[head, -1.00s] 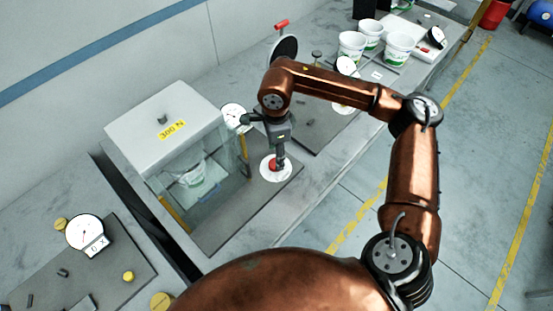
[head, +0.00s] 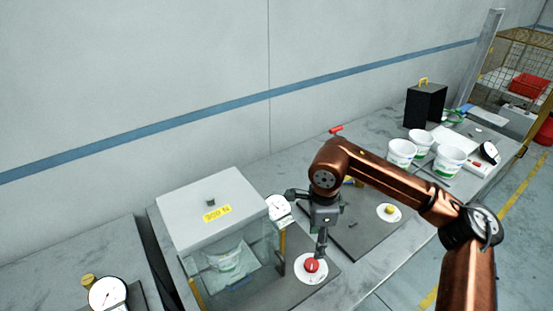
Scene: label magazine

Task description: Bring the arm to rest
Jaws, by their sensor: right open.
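My right arm, copper-coloured, comes in from the lower right and bends over the bench. Its gripper (head: 320,250) points down, its tips close to a red button (head: 311,266) on a white disc. I cannot tell whether the tips touch the button. The jaws are open and nothing shows between them. My left gripper is out of view.
A round dial (head: 278,208) is close beside my gripper. White tubs (head: 402,152) and a black box (head: 425,106) stand farther right.

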